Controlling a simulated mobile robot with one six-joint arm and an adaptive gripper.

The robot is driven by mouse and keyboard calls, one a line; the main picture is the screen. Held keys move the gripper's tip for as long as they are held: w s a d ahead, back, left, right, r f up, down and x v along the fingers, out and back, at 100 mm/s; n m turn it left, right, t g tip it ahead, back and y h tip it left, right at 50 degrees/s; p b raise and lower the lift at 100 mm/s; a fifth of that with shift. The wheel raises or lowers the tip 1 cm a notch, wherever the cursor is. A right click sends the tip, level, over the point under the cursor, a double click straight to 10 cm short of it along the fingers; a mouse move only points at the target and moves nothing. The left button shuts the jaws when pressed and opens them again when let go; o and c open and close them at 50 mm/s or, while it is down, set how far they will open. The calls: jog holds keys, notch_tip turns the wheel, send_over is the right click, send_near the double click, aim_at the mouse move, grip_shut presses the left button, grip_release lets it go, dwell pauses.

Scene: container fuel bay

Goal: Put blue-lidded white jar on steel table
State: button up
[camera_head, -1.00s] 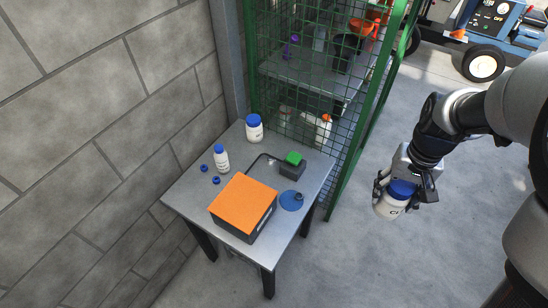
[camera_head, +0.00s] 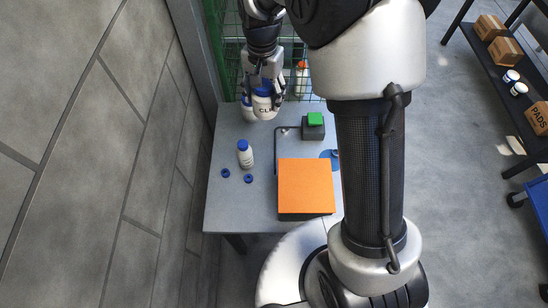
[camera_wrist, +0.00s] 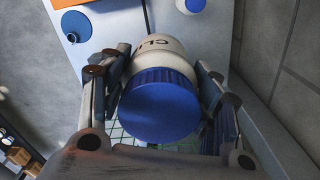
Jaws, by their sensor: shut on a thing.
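My gripper (camera_head: 263,88) is shut on a blue-lidded white jar (camera_head: 264,108), at the back left of the steel table (camera_head: 222,205). In the wrist view the jar's blue lid (camera_wrist: 160,106) faces the camera, with the white body (camera_wrist: 157,45) and black lettering beyond it. The fingers clasp it from both sides. I cannot tell whether its base touches the table. A second white jar (camera_head: 247,113) stands just left of it, partly hidden by the held jar and gripper.
On the table are a white bottle with a blue cap (camera_head: 245,155), small blue caps (camera_head: 248,179), an orange-topped box (camera_head: 305,187), a green-topped block (camera_head: 314,121) and a blue disc (camera_head: 328,154). A block wall (camera_head: 80,180) borders the left; a mesh cage stands behind.

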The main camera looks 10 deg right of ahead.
jog(key=w+a+f+m, duration=0.3)
jog(key=w+a+m, duration=0.1)
jog(key=a, duration=0.1)
jog(key=shift+m, duration=0.3)
jog(key=f+b, duration=0.3)
jog(key=f, duration=0.6)
jog(key=f+b, duration=0.3)
jog(key=f, duration=0.7)
jog(key=shift+s+a+f, duration=0.1)
jog(key=shift+s+a, duration=0.1)
jog(key=shift+f+b, duration=0.2)
jog(key=shift+b, duration=0.15)
jog(key=o, duration=1.2)
jog(key=shift+r, duration=0.1)
